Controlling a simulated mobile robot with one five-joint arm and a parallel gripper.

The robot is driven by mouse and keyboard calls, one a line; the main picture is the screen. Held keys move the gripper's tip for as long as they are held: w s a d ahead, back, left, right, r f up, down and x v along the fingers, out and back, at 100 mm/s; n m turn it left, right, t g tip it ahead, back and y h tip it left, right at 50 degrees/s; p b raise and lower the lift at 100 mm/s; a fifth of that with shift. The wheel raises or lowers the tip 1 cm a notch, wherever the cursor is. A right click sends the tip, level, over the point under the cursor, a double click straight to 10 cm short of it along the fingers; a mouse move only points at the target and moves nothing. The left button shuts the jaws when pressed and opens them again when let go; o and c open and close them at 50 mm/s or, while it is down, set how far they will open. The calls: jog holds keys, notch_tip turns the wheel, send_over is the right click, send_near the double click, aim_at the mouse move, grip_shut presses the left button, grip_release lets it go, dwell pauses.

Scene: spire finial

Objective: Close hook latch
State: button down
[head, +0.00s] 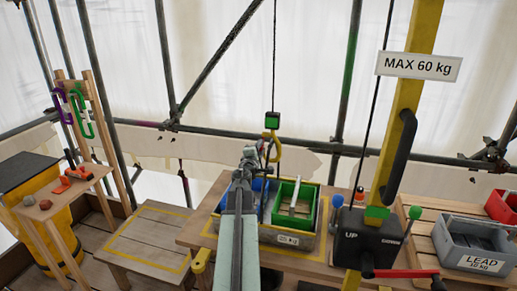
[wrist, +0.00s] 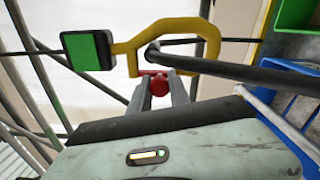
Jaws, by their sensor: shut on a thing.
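A yellow hook (head: 272,147) hangs under a green block (head: 272,120) on a cable, above a grey tray. In the wrist view the hook (wrist: 213,40) is close in front of me, with the green block (wrist: 88,50) at left. A dark grey bar (wrist: 235,71) passes through the hook's opening. A red knob (wrist: 159,84) sits at the hook's lower side. My gripper (wrist: 163,88) is shut on the red knob; its fingers stand on either side of it. In the head view my gripper (head: 250,155) partly hides the hook. I cannot tell whether the latch is fully closed.
The grey tray (head: 283,239) on the wooden table holds a green bin (head: 306,207) and a blue bin (head: 259,186). A yellow post (head: 415,60) and an UP/DOWN box (head: 372,245) stand at right. A LEAD crate (head: 480,262) is further right.

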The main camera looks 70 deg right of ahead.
jog(key=shift+s+n, duration=0.15)
jog(key=shift+n, duration=0.15)
jog(key=c, duration=1.2)
grip_release()
jog(key=shift+a, duration=0.1)
